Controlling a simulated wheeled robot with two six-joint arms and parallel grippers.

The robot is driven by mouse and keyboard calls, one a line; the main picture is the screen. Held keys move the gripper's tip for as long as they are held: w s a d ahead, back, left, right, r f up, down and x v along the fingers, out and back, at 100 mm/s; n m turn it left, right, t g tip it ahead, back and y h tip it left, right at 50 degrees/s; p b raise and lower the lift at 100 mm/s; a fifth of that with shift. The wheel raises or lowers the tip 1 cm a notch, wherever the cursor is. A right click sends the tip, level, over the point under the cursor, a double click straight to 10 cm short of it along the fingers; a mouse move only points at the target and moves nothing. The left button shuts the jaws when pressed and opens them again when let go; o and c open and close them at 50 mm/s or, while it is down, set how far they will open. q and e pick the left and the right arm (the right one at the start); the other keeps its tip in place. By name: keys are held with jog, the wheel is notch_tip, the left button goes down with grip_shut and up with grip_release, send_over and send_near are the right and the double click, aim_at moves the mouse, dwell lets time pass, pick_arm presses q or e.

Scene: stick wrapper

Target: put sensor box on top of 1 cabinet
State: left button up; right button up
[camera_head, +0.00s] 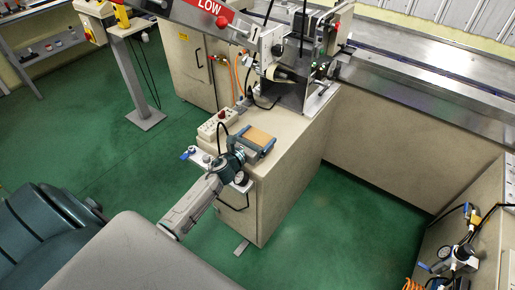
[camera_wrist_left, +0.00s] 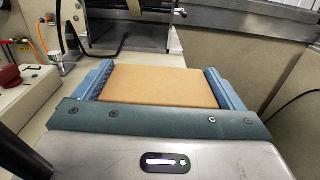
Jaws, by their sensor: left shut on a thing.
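The sensor box is a tan, flat-topped box (camera_head: 258,138). It also shows in the left wrist view (camera_wrist_left: 160,86), filling the space between the two blue-grey fingers. My left gripper (camera_head: 262,143) is shut on it, with one finger along each side. The box is over the top of the beige cabinet (camera_head: 281,160), near its front left part. I cannot tell whether the box touches the cabinet top or is held just above it. My right gripper is not in view.
A control box with a red button (camera_head: 212,124) sits left of the gripper on the cabinet. Metal machinery (camera_head: 300,85) stands at the cabinet's back. Gauges and tubing (camera_head: 455,255) are at the lower right. Green floor (camera_head: 330,225) is clear right of the cabinet.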

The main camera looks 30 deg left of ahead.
pick_arm(q)
jog(key=shift+s+f+b, duration=0.1)
jog(key=shift+f+b, duration=1)
jog(key=shift+f, duration=0.6)
jog(key=shift+f, duration=0.2)
jog(key=o, duration=0.7)
jog(key=shift+o, duration=0.2)
